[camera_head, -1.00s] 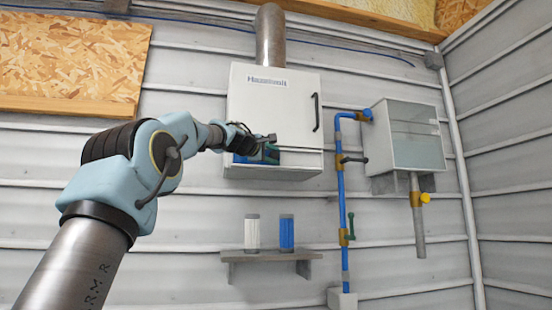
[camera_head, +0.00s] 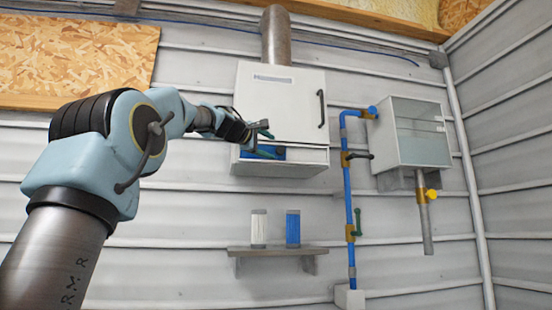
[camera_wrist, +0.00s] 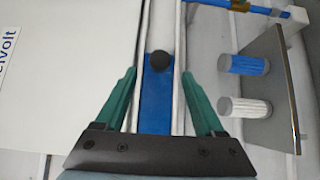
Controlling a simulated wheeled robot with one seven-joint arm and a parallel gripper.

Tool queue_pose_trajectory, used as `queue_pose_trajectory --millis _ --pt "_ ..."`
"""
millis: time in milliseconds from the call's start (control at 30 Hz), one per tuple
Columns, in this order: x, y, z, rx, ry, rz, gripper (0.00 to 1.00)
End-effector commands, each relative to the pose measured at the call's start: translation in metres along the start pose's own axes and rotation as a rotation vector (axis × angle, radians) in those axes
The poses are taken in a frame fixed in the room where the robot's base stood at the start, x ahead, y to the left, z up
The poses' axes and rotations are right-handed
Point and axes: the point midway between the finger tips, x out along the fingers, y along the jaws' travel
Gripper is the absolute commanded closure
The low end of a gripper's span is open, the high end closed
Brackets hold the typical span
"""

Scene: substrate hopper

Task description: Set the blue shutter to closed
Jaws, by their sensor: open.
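The blue shutter (camera_head: 271,152) shows in a slot along the lower front of the white hopper box (camera_head: 270,98). In the wrist view it is a blue strip (camera_wrist: 154,98) with a round black knob (camera_wrist: 161,62) at its far end. My gripper (camera_head: 264,140) is in front of the slot, at its left part. In the wrist view my gripper (camera_wrist: 160,80) is open, its two green fingers apart on either side of the strip. The knob lies in line with the gap, beyond the fingertips. I cannot tell how far away it is in depth.
A shelf (camera_head: 280,250) below holds a white cylinder (camera_head: 259,229) and a blue cylinder (camera_head: 293,229). Right of the box are a blue pipe (camera_head: 348,195) with valves and a clear-fronted tank (camera_head: 415,132). A black handle (camera_head: 321,108) sticks out from the box door.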

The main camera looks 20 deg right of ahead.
Motion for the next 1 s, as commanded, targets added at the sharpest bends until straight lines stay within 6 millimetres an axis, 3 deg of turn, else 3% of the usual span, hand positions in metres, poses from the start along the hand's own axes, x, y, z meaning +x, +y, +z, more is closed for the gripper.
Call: queue_pose_trajectory --millis 100,300,900,1000 --pt "-0.022 -0.004 -0.001 0.002 0.003 0.001 0.29" --pt "-0.04 -0.002 0.0 0.0 0.0 -0.001 0.29" --pt "-0.042 -0.001 0.0 -0.001 0.0 -0.001 0.29" --pt "-0.041 -0.011 -0.004 0.011 0.01 -0.025 0.29"
